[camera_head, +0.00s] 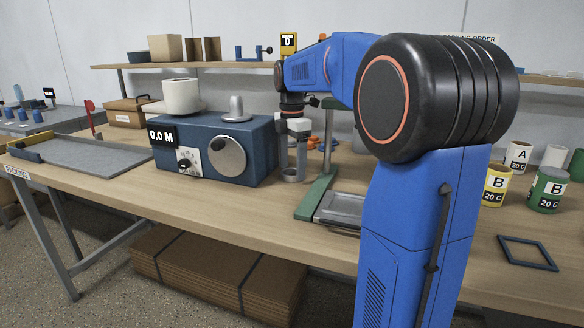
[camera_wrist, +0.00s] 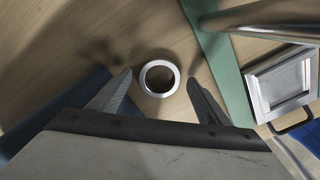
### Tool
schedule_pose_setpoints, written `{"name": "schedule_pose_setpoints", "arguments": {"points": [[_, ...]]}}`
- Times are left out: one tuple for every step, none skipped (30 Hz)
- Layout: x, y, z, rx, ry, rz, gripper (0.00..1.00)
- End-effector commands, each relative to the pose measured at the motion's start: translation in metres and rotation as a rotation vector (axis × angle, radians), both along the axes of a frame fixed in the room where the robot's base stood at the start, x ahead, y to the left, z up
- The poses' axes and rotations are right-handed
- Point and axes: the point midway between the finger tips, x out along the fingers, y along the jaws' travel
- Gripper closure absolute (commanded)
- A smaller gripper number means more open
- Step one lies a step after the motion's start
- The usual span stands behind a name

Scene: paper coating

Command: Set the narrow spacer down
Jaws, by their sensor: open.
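The narrow spacer, a silver ring (camera_wrist: 146,79), stands upright on the wooden table with its round opening facing up. It also shows in the head view as a short metal ring (camera_head: 291,175) just right of the blue machine. My gripper (camera_wrist: 160,77) points down with its two fingers apart, one on each side of the ring. The wrist view shows gaps between the ring and both fingers. In the head view my gripper (camera_head: 292,158) is directly above the ring; its fingertips partly overlap it there.
The blue machine (camera_head: 225,150) with a dial stands close on the left, with a white cup (camera_head: 181,96) on top. A green stand (camera_head: 315,195) with a metal tray (camera_head: 340,208) is close on the right. Labelled cans (camera_head: 497,187) and a dark square frame (camera_head: 527,253) are farther right.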

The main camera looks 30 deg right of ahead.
Motion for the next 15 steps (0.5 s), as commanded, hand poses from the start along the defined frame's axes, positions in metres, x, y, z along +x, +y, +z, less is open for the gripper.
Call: {"name": "schedule_pose_setpoints", "arguments": {"points": [[0.001, 0.0, 0.007, -0.001, -0.004, 0.0, 0.29], [0.001, 0.0, 0.012, -0.001, -0.004, 0.0, 0.29], [0.001, 0.0, 0.019, -0.001, -0.003, 0.0, 0.29], [0.001, 0.0, 0.025, -0.001, -0.005, 0.0, 0.29], [0.001, 0.0, 0.031, -0.001, -0.004, 0.0, 0.29], [0.001, 0.0, 0.039, -0.001, -0.005, 0.0, 0.29], [0.001, 0.0, 0.045, -0.001, -0.004, 0.0, 0.29], [0.001, 0.0, 0.051, -0.001, -0.004, 0.0, 0.29], [0.001, 0.0, 0.059, -0.001, -0.004, 0.0, 0.29], [0.001, 0.0, 0.064, -0.001, -0.003, 0.0, 0.29], [0.001, 0.0, 0.07, -0.001, -0.005, 0.0, 0.29], [0.001, 0.0, 0.077, -0.001, -0.003, 0.0, 0.29], [0.001, 0.0, 0.082, -0.001, -0.004, 0.0, 0.29], [0.001, 0.0, 0.086, -0.001, -0.004, 0.0, 0.29], [0.0, 0.0, 0.092, -0.001, -0.003, 0.0, 0.29]]}}
